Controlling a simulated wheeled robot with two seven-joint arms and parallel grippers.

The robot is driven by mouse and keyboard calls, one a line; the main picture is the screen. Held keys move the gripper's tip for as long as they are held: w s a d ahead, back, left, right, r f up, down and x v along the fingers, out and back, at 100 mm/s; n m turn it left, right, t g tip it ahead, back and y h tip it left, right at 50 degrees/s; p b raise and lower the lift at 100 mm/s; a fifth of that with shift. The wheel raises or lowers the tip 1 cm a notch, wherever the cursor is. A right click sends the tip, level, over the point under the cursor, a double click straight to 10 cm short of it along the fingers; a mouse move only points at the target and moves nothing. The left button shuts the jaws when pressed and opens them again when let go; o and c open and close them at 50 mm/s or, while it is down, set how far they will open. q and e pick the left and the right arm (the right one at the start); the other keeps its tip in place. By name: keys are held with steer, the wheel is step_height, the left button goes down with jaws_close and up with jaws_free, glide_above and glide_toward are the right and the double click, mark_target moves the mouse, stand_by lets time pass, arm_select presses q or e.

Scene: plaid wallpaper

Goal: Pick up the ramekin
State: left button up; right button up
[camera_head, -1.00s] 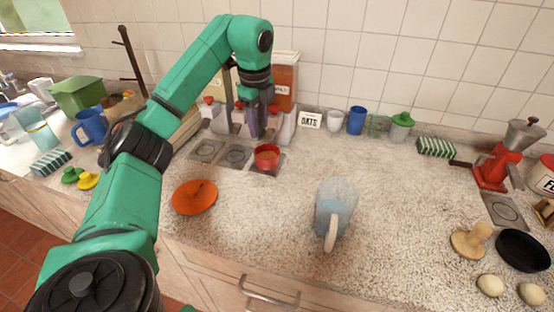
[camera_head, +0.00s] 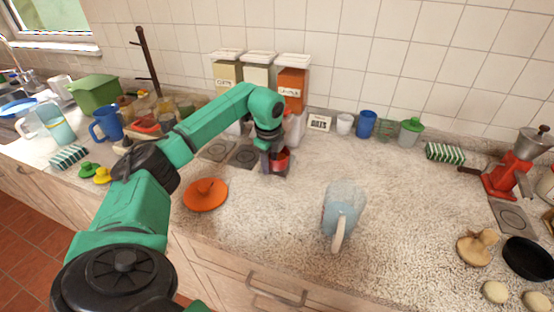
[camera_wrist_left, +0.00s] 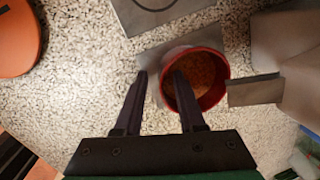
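The ramekin is a small red cup (camera_head: 281,160) with orange-brown contents, on a grey square plate under the dispensers. In the left wrist view the ramekin (camera_wrist_left: 208,72) sits upright, right of centre. My left gripper (camera_head: 266,165) is low at its left side, fingers pointing down. In the left wrist view the gripper (camera_wrist_left: 161,76) is open: one finger is outside the left rim, the other overlaps the cup's opening. I cannot tell whether either finger touches the wall. My right gripper is not in view.
Dispensers (camera_head: 291,84) stand close behind the ramekin. An orange lid-like disc (camera_head: 205,196) lies at front left, and a pale blue pitcher (camera_head: 342,207) stands to the right. Cups line the wall. The counter between pitcher and ramekin is clear.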

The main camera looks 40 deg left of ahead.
arm_select(q)
steer(key=shift+d, duration=0.1)
jaws_close()
steer(key=shift+s, duration=0.1)
stand_by(1.0)
